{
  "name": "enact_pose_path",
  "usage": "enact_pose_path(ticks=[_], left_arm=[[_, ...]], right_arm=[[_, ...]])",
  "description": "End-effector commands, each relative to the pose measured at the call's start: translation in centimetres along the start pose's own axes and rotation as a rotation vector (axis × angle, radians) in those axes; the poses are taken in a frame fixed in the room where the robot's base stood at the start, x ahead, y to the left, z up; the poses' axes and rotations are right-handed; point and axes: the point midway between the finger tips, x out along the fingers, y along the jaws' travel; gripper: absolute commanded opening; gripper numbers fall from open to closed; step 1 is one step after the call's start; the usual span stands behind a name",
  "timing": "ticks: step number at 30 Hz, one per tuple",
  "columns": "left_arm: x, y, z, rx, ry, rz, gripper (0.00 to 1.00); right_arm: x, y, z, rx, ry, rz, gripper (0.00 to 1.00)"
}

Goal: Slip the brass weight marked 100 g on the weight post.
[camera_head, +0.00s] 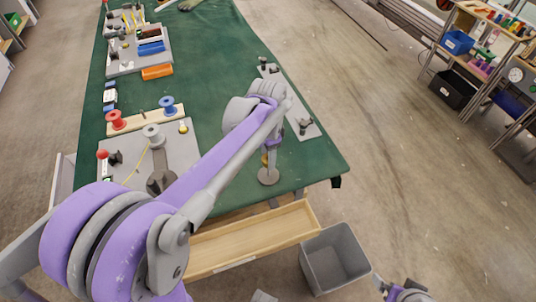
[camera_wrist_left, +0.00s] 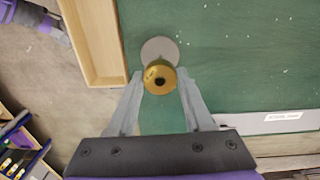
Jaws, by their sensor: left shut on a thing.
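The brass weight (camera_wrist_left: 160,77) is a ring with a dark centre hole, held between the two fingertips of my left gripper (camera_wrist_left: 160,84). In the head view the left gripper (camera_head: 270,148) points down near the table's front right corner, with a bit of brass (camera_head: 265,160) showing below it. The round grey base of the weight post (camera_head: 268,177) is just below; it also shows behind the weight in the wrist view (camera_wrist_left: 159,47). I cannot tell whether the post passes through the hole. The weight's marking is unreadable. Part of my right arm or gripper (camera_head: 406,291) shows at the bottom edge.
The green table (camera_head: 222,75) carries a grey board (camera_head: 187,150) with spools beside it, and a grey strip (camera_head: 302,122) to the right of the arm. A wooden drawer (camera_head: 250,240) and a grey bin (camera_head: 335,258) lie in front. The table's middle is clear.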

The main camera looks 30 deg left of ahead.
Motion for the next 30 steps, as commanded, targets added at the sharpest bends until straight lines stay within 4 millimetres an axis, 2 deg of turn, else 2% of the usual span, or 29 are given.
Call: enact_pose_path(ticks=[30], left_arm=[[0.99,0.00,-0.01,0.000,0.000,0.000,0.00]], right_arm=[[0.54,0.00,0.41,0.000,-0.003,0.000,0.98]])
